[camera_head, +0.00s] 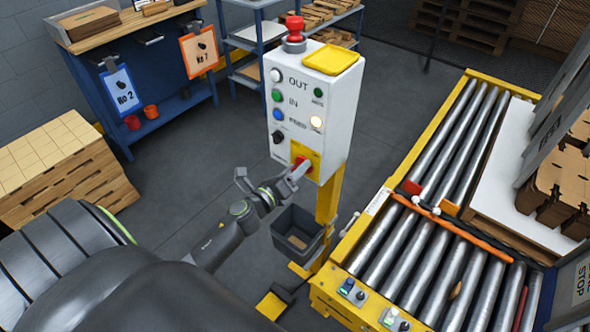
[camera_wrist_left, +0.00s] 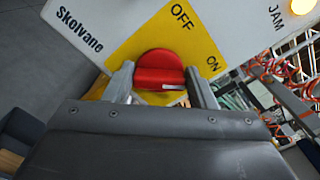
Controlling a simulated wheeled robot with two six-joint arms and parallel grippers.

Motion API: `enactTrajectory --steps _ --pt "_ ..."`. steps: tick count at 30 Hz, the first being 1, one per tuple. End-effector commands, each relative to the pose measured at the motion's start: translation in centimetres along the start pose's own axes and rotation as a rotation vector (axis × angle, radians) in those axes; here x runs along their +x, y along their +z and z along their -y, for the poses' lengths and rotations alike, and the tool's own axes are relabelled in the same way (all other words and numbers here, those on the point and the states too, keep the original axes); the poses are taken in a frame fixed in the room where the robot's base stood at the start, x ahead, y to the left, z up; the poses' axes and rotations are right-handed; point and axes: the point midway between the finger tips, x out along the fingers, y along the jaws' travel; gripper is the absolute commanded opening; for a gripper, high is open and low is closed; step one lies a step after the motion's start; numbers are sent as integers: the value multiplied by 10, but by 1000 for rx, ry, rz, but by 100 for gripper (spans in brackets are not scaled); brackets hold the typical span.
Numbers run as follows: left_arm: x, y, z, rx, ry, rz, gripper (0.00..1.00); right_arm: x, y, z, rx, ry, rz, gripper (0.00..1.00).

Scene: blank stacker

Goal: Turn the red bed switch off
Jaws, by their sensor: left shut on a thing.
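The red switch (camera_head: 301,161) is on a yellow plate low on the front of the white control box (camera_head: 340,100). In the left wrist view it is a round red knob (camera_wrist_left: 160,66) on the yellow plate (camera_wrist_left: 138,43), with OFF printed above it and ON to its right. My left gripper (camera_head: 296,172) is at the switch, its two fingers (camera_wrist_left: 160,88) on either side of the knob and shut on it. The fingers and palm hide the knob's lower part. I cannot tell which mark the knob points to. My right gripper is out of view.
A yellow post (camera_head: 328,197) and a grey bin (camera_head: 297,232) are below. A roller conveyor (camera_head: 400,250) stands right; stacked wooden boards (camera_head: 60,160) stand left. The floor between is mostly clear.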

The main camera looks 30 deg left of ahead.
Motion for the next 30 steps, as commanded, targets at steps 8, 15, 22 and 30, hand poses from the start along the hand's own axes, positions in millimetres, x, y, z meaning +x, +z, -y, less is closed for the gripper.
enactTrajectory --steps 8,15,22,30 --pt "0 0 -1 -94 2 0 28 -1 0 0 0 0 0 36" --pt "0 0 -2 -283 2 0 28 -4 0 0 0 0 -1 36" --pt "0 0 -3 -504 1 0 28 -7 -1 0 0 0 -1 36" --pt "0 -1 -4 -760 2 1 28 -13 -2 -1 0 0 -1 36"
